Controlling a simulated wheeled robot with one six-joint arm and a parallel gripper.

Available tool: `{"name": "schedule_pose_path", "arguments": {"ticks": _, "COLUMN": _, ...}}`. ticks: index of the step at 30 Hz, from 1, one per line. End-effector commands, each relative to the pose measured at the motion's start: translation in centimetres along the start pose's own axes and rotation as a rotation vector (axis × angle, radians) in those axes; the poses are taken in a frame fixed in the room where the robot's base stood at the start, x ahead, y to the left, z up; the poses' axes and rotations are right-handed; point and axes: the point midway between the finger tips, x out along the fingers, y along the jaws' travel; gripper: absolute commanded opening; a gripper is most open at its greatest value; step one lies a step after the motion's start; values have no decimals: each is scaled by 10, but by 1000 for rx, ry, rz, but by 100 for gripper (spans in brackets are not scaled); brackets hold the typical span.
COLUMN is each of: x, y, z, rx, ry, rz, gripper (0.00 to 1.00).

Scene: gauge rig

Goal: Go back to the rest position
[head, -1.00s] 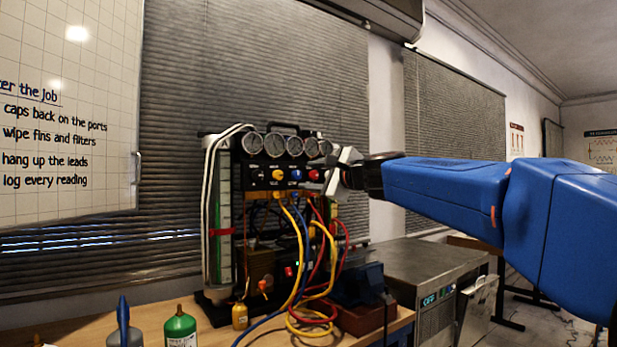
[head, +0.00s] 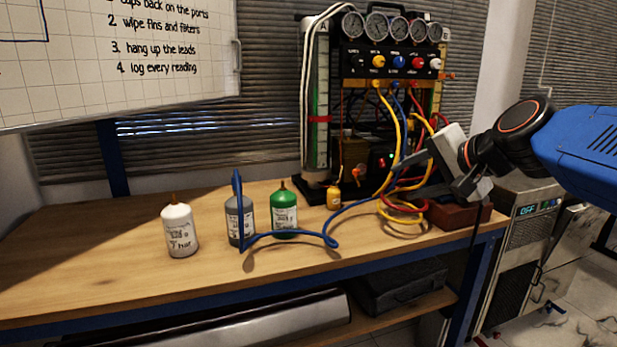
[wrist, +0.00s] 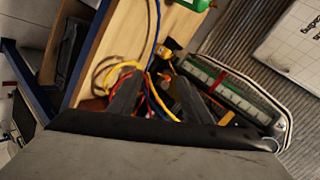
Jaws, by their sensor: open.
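My gripper (head: 416,178) is at the right in the head view, in front of the lower right part of the gauge rig, near the hoses. Its jaws are apart, pointing left, with nothing seen between them. In the wrist view the two fingers (wrist: 152,96) show against the coiled hoses. The gauge rig (head: 398,62) stands on the bench with a row of dials and coloured knobs. Yellow, blue and red hoses (head: 398,122) hang from it. The gripper covers part of them, and I cannot tell whether it touches any.
The wooden bench (head: 110,235) is bare at the left. A blue hose loops across the front. A metal unit (head: 530,232) stands right of the bench.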

Motion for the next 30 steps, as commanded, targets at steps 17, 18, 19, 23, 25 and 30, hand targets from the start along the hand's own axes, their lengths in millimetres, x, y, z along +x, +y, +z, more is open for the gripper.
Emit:
{"name": "schedule_pose_path", "arguments": {"ticks": 17, "x": -57, "y": 281, "z": 136, "rx": -771, "ry": -278, "rz": 544, "gripper": 45}}
{"name": "schedule_pose_path", "arguments": {"ticks": 18, "x": -60, "y": 291, "z": 138, "rx": -797, "ry": -292, "rz": 564, "gripper": 45}}
{"name": "schedule_pose_path", "arguments": {"ticks": 19, "x": -62, "y": 297, "z": 140, "rx": -813, "ry": -299, "rz": 575, "gripper": 45}}
{"name": "schedule_pose_path", "arguments": {"ticks": 23, "x": -66, "y": 309, "z": 143, "rx": -848, "ry": -315, "rz": 601, "gripper": 45}}
{"name": "schedule_pose_path", "arguments": {"ticks": 25, "x": -66, "y": 310, "z": 143, "rx": -851, "ry": -317, "rz": 603, "gripper": 45}}
{"name": "schedule_pose_path", "arguments": {"ticks": 30, "x": -66, "y": 310, "z": 143, "rx": -849, "ry": -316, "rz": 602, "gripper": 45}}
